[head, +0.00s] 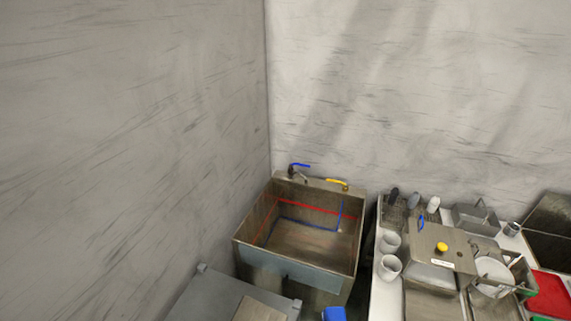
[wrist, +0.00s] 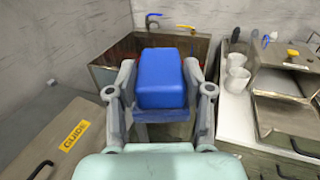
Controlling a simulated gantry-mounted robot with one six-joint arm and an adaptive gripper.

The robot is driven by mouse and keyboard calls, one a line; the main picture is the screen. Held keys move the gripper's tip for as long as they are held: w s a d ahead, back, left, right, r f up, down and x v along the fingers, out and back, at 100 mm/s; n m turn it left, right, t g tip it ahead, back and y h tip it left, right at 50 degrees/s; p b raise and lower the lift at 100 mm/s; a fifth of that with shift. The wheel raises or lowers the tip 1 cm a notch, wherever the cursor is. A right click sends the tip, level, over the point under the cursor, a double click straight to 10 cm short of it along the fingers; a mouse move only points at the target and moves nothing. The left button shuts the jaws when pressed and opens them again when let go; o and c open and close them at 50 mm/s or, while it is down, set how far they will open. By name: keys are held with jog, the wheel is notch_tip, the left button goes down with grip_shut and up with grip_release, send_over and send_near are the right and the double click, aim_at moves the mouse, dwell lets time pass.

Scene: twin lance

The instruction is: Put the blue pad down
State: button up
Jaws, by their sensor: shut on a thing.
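The blue pad (wrist: 161,78) is a rounded blue block between the two grey fingers of my gripper (wrist: 160,85) in the wrist view. The gripper is shut on it, with one finger against each side. In that view the pad covers the middle of the steel sink (wrist: 104,76) behind it. In the head view only a small blue piece of the pad (head: 334,314) shows at the bottom edge, in front of the sink (head: 300,275). My gripper is not clearly seen there. Whether anything lies right under the pad is hidden.
The sink has a blue-handled tap (head: 299,165) and a yellow-handled one (head: 337,182). Right of it, a white counter (head: 384,300) carries white mugs (head: 389,266), steel boxes and a red board (head: 549,296). A surface with a yellow label (wrist: 74,136) lies at the left.

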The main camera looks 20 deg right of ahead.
jog(key=w+a+n+y, duration=0.2)
jog(key=w+a+y, duration=0.1)
jog(key=a, duration=0.8)
jog(key=w+a+n+t+y, duration=0.1)
jog(key=w+a+n+y, duration=0.1)
jog(key=a, duration=0.9)
jog(key=shift+w+f+y, duration=0.2)
jog(key=shift+w+y, duration=0.5)
jog(key=shift+w, duration=0.4)
notch_tip(320, 180, up, 10)
jog(key=p, duration=1)
jog(key=shift+r, duration=0.1)
